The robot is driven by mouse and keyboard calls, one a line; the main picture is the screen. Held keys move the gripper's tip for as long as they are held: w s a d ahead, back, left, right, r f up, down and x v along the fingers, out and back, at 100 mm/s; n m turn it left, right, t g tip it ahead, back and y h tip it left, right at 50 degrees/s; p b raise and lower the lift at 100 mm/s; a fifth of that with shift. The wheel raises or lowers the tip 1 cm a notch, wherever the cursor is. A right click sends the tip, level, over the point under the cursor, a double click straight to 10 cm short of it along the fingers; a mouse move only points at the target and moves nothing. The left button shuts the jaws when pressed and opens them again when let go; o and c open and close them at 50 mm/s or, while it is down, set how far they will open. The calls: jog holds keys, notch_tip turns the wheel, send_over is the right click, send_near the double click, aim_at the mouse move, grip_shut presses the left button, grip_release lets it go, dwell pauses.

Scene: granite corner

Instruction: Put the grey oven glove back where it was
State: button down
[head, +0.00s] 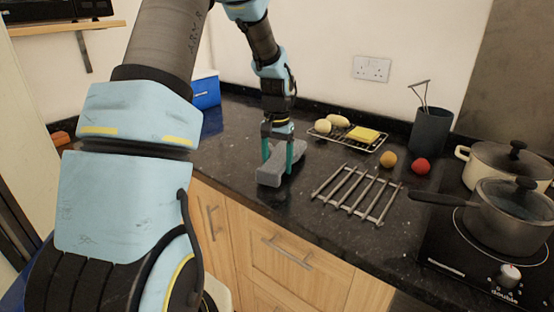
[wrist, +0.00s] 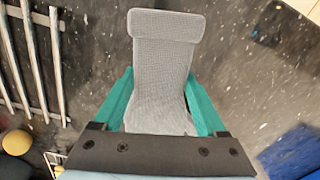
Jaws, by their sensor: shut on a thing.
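The grey oven glove (head: 271,175) is a soft grey piece at the dark counter, near its front edge, in the head view. In the wrist view the glove (wrist: 164,70) shows a woven face with a band across its far end. My gripper (head: 280,160) points down with its teal fingers on either side of the glove. In the wrist view my gripper (wrist: 160,100) is shut on the glove, one finger against each side. I cannot tell whether the glove's underside touches the counter.
A metal rack (head: 357,195) lies just right of the glove. Pans (head: 510,210) stand on the hob at right. A blue box (head: 206,92) sits back left.

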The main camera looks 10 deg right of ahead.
jog(key=shift+f, duration=0.1)
grip_release()
dwell(0.3)
dwell(0.4)
jog(key=shift+r+p, duration=3.55)
jog(key=shift+r, duration=1)
jog(key=s+a+r+n+t+b, duration=0.1)
jog(key=s+a+n+b, duration=0.1)
jog(key=s+a, duration=0.6)
jog(key=a+n, duration=0.1)
jog(key=a, duration=0.2)
jog(key=shift+a+r, duration=0.25)
jog(key=shift+r, duration=0.15)
jog(key=s+a, duration=0.2)
jog(key=s+a+n, duration=0.1)
jog(key=s+a, duration=0.1)
jog(key=s, duration=0.1)
jog(key=s+a+n, duration=0.1)
jog(key=s+a, duration=0.1)
jog(key=s, duration=0.1)
jog(key=shift+s+a+f+t+b, duration=0.2)
jog(key=shift+t+b, duration=0.1)
jog(key=shift+b, duration=0.05)
